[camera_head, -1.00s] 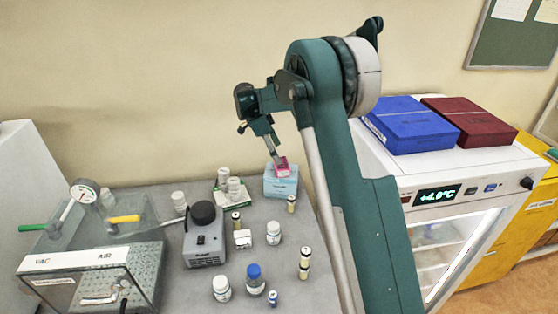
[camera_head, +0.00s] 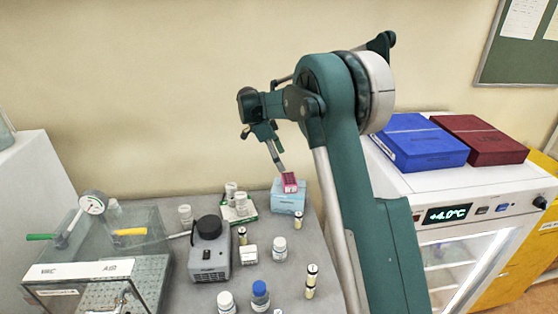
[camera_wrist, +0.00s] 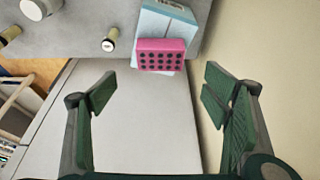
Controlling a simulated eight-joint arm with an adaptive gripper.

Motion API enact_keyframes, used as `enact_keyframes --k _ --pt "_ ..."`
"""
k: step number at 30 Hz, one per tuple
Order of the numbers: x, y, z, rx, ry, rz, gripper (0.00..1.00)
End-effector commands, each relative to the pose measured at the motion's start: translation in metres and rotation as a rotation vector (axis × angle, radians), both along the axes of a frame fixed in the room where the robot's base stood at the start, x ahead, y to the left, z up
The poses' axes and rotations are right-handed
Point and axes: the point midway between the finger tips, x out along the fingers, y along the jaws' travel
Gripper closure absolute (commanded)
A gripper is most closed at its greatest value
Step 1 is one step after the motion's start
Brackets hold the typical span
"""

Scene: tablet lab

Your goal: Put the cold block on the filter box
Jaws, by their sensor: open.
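The cold block, a pink block with rows of dark holes (camera_head: 289,182), rests on top of the pale blue filter box (camera_head: 287,200) at the back right of the bench. In the wrist view the cold block (camera_wrist: 161,55) lies across the box (camera_wrist: 150,25), slightly tilted relative to it and near one end. My gripper (camera_wrist: 160,95) is open and empty, its fingers wide apart, with the block beyond the fingertips. In the head view my gripper (camera_head: 279,165) is just above and beside the block.
Bottles and vials stand around a grey mixer (camera_head: 210,255) left of the box. A clear vacuum chamber (camera_head: 100,270) is at the left. A white cooler (camera_head: 450,200) at the right carries a blue box (camera_head: 420,145) and a dark red box (camera_head: 480,140). The wall is close behind.

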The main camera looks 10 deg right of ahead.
Motion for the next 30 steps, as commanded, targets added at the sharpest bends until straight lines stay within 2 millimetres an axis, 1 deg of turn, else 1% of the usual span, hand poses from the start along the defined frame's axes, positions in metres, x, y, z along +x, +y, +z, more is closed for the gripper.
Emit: enact_keyframes --k 10,16,23,30 --pt "-0.002 -0.001 0.002 0.002 0.001 0.007 0.25" --pt "-0.013 -0.006 0.017 0.014 0.002 0.049 0.25" --pt "-0.042 -0.018 0.047 0.041 0.006 0.149 0.25" --pt "-0.079 -0.029 0.080 0.069 0.005 0.277 0.25"
